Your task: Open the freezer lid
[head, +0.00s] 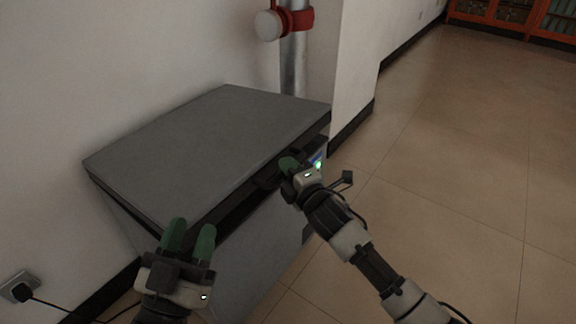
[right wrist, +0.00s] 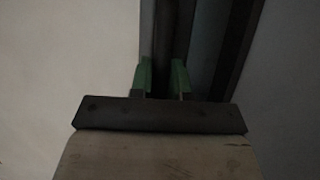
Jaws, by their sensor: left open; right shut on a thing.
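The grey chest freezer (head: 250,245) stands against the wall in the head view. Its flat lid (head: 205,145) lies nearly level over the body, with a dark band under its front edge. My right gripper (head: 290,163) is at the lid's front edge, near the right end. In the right wrist view its green fingers (right wrist: 162,78) sit either side of a dark bar (right wrist: 165,40), which looks like the lid's handle. My left gripper (head: 189,232) is open and empty in front of the lid's near left corner. The right fingertips are partly hidden in the head view.
A metal pipe (head: 294,60) with a red fitting (head: 297,20) runs down the wall behind the freezer. A wall socket (head: 19,287) with a plug and cable is at the lower left. The tiled floor (head: 460,170) on the right is clear.

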